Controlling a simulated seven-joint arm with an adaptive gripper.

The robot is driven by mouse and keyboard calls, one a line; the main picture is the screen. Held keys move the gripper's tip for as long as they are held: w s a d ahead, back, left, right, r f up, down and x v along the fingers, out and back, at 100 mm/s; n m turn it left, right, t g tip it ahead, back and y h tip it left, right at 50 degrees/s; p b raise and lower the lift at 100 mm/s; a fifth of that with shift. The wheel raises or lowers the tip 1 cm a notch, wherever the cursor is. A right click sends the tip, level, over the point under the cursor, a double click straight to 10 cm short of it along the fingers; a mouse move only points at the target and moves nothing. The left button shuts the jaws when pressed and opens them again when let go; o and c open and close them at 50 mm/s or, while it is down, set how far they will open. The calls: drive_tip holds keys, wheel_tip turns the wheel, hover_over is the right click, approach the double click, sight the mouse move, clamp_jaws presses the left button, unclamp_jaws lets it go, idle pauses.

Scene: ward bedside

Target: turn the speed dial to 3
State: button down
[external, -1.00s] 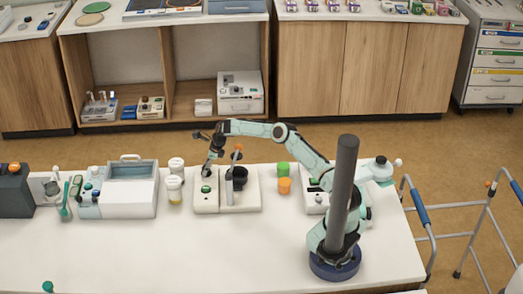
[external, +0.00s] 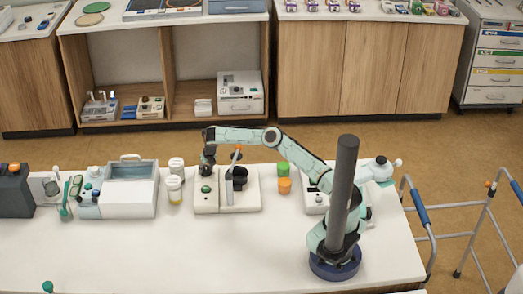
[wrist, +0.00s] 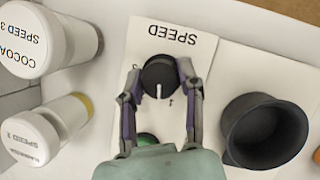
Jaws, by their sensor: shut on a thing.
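The speed dial (wrist: 159,75) is a round black knob with a white pointer line, on a white panel marked SPEED in the wrist view. The lettering is upside down there, and the pointer points toward the bottom of the picture. A small mark that looks like a 3 lies left of the dial, partly hidden by a finger; another mark lies below right. My gripper (wrist: 160,71) is shut on the dial, one finger on each side. In the external view my gripper (external: 207,166) is over the back left of the white machine (external: 240,203) and hides the dial.
A green button (wrist: 147,139) sits just below the dial, partly covered by my gripper. A dark cup (wrist: 264,131) stands to the right. Two white-lidded jars, one labelled COCOA SPEED 3 (wrist: 45,40), stand left. Green and orange cups (external: 284,186) stand right of the machine.

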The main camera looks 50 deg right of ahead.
drive_tip(key=m+h, duration=0.1)
drive_tip(key=m, duration=0.3)
drive_tip(key=shift+g, duration=0.4)
drive_tip(key=shift+m+h, duration=0.3)
drive_tip(key=shift+m, duration=0.1)
drive_tip(key=c, duration=0.7)
unclamp_jaws()
drive_tip(key=v, duration=1.2)
drive_tip(key=shift+w, duration=0.15)
